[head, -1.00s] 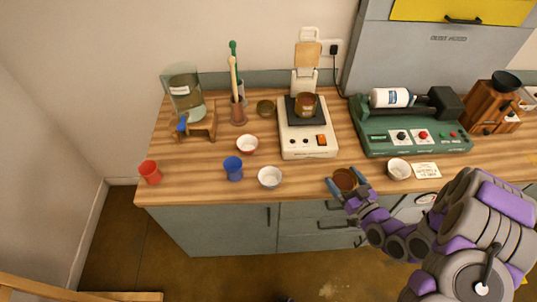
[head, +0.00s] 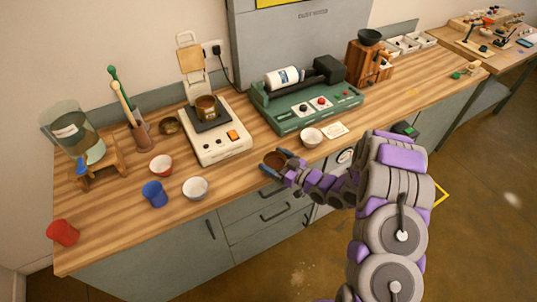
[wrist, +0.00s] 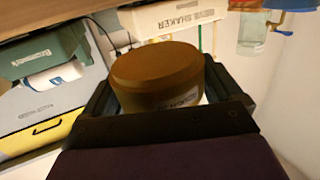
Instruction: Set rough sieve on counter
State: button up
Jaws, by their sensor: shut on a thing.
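The rough sieve (head: 276,158) is a round brown cup. My gripper (head: 276,165) is shut on it at the front edge of the wooden counter (head: 240,180). I cannot tell whether the sieve touches the counter top. In the wrist view the sieve (wrist: 155,72) fills the middle between the jaws, and part of a white label with "ROUGH" shows at its side. The dark jaws (wrist: 165,105) hide its lower part.
A white bowl (head: 311,137) stands right of the gripper, another white bowl (head: 195,188) left. Behind are the white sieve shaker (head: 220,146) with a brass sieve (head: 206,106) and a green roller machine (head: 300,107). Red (head: 62,233) and blue (head: 154,194) cups stand left.

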aim_at(277, 152)
jog(key=w, duration=0.2)
jog(key=w+a, duration=0.1)
jog(key=w, duration=0.2)
jog(key=shift+w+a+f+b, duration=0.25)
jog(key=shift+w+a+b, duration=0.05)
jog(key=shift+w+a, duration=0.1)
jog(key=shift+w+a+f, duration=0.2)
jog(key=shift+w, duration=0.25)
jog(key=shift+f+b, duration=0.6)
jog(key=shift+f, duration=0.95)
jog(key=shift+f, duration=0.15)
jog(key=o, duration=0.8)
jog(key=p+v, duration=0.2)
jog(key=v, duration=1)
jog(key=shift+d, duration=0.15)
